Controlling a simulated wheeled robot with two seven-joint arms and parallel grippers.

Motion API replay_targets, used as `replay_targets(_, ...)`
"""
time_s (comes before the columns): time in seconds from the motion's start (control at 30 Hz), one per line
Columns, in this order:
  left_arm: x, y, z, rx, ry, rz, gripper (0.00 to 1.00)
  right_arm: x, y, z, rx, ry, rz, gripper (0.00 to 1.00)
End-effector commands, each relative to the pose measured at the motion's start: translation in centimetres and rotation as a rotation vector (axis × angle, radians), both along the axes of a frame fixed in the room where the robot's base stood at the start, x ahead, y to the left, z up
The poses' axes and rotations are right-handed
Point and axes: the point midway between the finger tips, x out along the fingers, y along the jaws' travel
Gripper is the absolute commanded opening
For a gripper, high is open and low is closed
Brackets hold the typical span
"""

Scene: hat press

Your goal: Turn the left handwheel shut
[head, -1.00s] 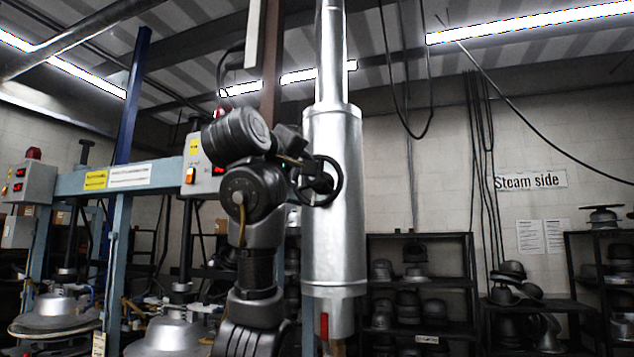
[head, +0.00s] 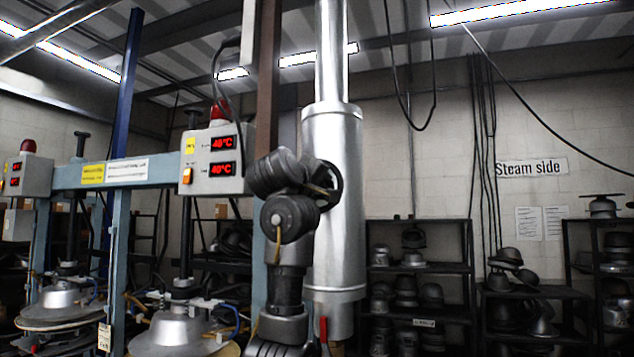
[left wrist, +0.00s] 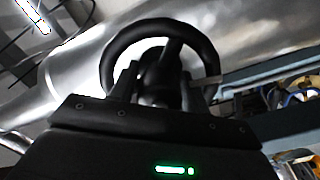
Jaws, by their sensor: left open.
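The left handwheel is a small black wheel (head: 337,181) on the side of a silver vertical pipe cylinder (head: 338,245). In the head view my left arm's wrist covers most of it. In the left wrist view the black rim (left wrist: 163,27) arches across the top, with its hub and a spoke behind my fingers. My left gripper (left wrist: 165,82) is open, its two fingers apart on either side of the hub area. I cannot tell whether the fingers touch the wheel. My right gripper is not in view.
A brown post (head: 268,90) stands just left of the cylinder. A control box (head: 212,160) with red displays sits on the blue press frame (head: 130,172). A red handle (head: 324,328) is low on the pipe. Shelves of hat forms (head: 418,275) stand behind at right.

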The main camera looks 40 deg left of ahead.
Motion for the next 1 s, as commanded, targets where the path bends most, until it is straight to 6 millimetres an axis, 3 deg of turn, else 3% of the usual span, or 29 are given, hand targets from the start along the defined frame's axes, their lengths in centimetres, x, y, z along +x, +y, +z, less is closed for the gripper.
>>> replay_targets(0.17, 0.0, 0.0, 0.0, 0.000, 0.000, 0.000, 0.45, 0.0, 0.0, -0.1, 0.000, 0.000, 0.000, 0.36)
replay_targets(0.4, 0.0, 0.0, 0.0, 0.000, 0.000, 0.000, 0.15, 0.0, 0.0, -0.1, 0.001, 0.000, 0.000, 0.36)
replay_targets(0.77, -0.1, 0.0, -0.2, 0.063, 0.022, -0.001, 0.15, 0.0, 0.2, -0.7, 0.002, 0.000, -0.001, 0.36)
replay_targets(1.0, -0.1, 0.0, -0.3, 0.225, 0.078, -0.001, 0.15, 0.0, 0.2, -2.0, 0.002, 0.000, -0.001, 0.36)
